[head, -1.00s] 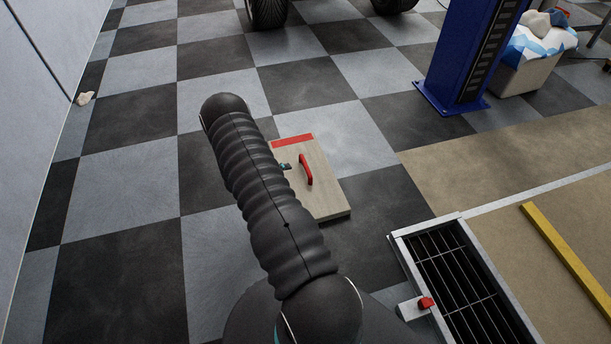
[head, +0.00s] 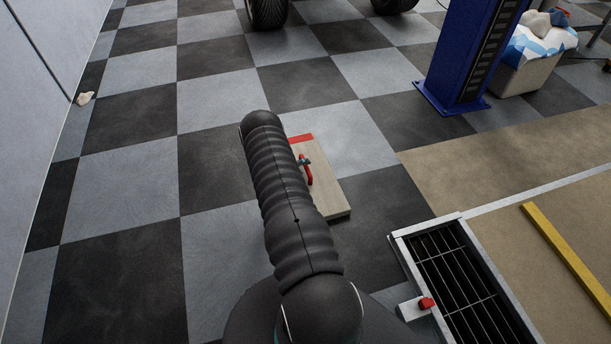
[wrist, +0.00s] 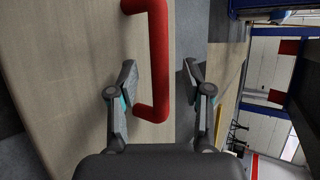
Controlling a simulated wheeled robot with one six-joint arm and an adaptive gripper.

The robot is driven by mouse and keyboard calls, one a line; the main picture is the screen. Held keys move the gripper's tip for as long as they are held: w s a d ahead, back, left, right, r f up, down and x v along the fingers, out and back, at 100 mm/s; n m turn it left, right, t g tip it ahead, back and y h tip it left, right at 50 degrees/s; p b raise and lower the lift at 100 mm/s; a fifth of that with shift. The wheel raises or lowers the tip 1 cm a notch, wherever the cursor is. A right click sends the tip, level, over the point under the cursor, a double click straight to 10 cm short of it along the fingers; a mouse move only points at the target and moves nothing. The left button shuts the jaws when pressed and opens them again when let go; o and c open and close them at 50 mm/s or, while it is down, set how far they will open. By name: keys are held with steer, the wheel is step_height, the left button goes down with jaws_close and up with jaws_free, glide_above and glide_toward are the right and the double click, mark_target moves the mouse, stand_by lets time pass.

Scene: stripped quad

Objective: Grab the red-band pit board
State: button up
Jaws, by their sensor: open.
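The pit board (head: 335,202) is a pale wooden board lying on the checkered floor, with a red band (head: 302,138) across its far end. Its red handle (head: 309,177) stands up from the face. My arm hides the board's left part in the head view. In the wrist view, the board (wrist: 60,80) fills the left and the handle (wrist: 158,55) shows large. My gripper (wrist: 158,74) is open, one finger on each side of the handle in the picture. No finger contact with the handle is clear. A fingertip shows by the handle's far end in the head view.
A floor grate (head: 455,275) with a metal frame lies at the lower right, with a red-tipped bracket (head: 426,302) at its side. A blue post (head: 465,60) and a bin (head: 530,70) stand at the upper right. A wall runs along the left.

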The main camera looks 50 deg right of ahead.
steer(key=shift+x, duration=0.75)
jaws_close()
steer(key=shift+r, duration=0.15)
